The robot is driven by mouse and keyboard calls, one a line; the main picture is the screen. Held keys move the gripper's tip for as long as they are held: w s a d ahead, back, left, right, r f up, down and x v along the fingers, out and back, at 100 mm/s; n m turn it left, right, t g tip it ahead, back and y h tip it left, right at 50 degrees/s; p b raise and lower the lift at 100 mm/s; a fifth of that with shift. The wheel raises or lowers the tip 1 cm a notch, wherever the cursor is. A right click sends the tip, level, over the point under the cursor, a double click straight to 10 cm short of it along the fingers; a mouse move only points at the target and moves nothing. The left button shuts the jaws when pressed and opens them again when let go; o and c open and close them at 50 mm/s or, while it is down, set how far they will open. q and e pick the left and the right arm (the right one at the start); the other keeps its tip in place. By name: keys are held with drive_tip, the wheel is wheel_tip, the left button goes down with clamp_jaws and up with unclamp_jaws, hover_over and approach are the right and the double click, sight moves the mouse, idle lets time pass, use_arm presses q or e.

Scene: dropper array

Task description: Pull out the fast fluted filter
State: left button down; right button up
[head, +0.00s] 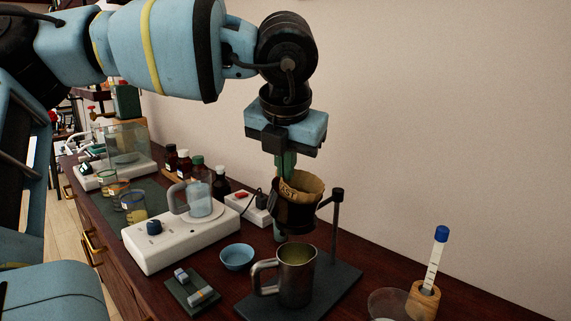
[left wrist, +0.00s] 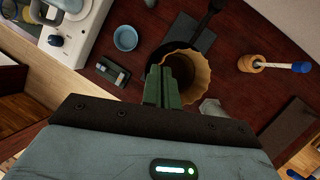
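The fast fluted filter (head: 300,185) is a brown pleated paper cone marked "FAST". It sits in a black funnel (head: 296,217) held by a stand, its rim above the funnel. The filter (left wrist: 202,68) also shows in the left wrist view, open side up. My left gripper (head: 286,165) points down at the filter's rim. In the left wrist view its green fingers (left wrist: 164,86) are close together across the filter's left edge, seemingly pinching the paper wall; the pinched part is hidden. My right gripper is not in view.
A metal mug (head: 298,277) stands below the funnel on the dark stand base (head: 345,285). A blue bowl (head: 237,257), a hotplate (head: 180,238) with a glass mug, and small blocks (head: 196,290) are to the left. A blue-capped tube (head: 435,256) in a wooden holder stands right.

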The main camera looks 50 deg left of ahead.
use_arm(q)
drive_tip(key=shift+d+r, duration=0.1)
drive_tip(key=shift+r, duration=0.35)
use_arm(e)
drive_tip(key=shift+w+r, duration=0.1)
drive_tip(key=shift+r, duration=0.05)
use_arm(q)
drive_tip(key=shift+r, duration=0.15)
idle(0.3)
drive_tip(key=shift+r, duration=0.1)
